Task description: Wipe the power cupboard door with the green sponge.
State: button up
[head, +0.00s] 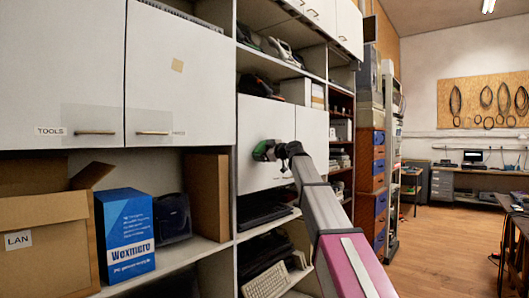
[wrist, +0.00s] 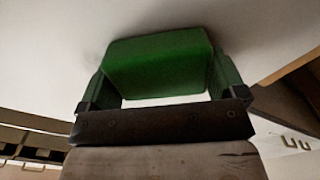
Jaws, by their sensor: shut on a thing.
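My gripper (head: 270,150) is at the end of my outstretched arm, in front of a white cupboard door (head: 262,112) in the middle of the shelving. In the wrist view my gripper (wrist: 160,78) is shut on the green sponge (wrist: 155,62), which sits between its two green fingers. A white surface (wrist: 60,50) lies just beyond the sponge; I cannot tell whether they touch. An upper white door (head: 180,95) bears a tan square patch, a handle and a label too small to read. No label saying power is legible.
The upper left door is labelled TOOLS (head: 50,131). Below are a LAN carton (head: 45,240) and a blue Wexmore box (head: 125,235). A keyboard (head: 266,282) lies on a low shelf under my arm. Open wooden floor (head: 440,245) is at the right.

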aim_at(258, 150)
jog(key=shift+s+a, duration=1.15)
jog(key=shift+s, duration=0.3)
jog(key=shift+r, duration=1.4)
jog(key=w+d, duration=0.7)
jog(key=w, duration=0.2)
jog(key=shift+s, duration=0.1)
jog(key=shift+s+a, duration=0.55)
jog(key=shift+s, duration=0.2)
jog(key=shift+s+a, duration=0.5)
jog(key=shift+s, duration=0.2)
jog(key=shift+s+a, duration=1.25)
jog(key=shift+s, duration=0.25)
jog(key=shift+s+a, duration=1.2)
jog(key=shift+s, duration=0.25)
jog(key=shift+d, duration=0.1)
jog(key=shift+v, duration=2.95)
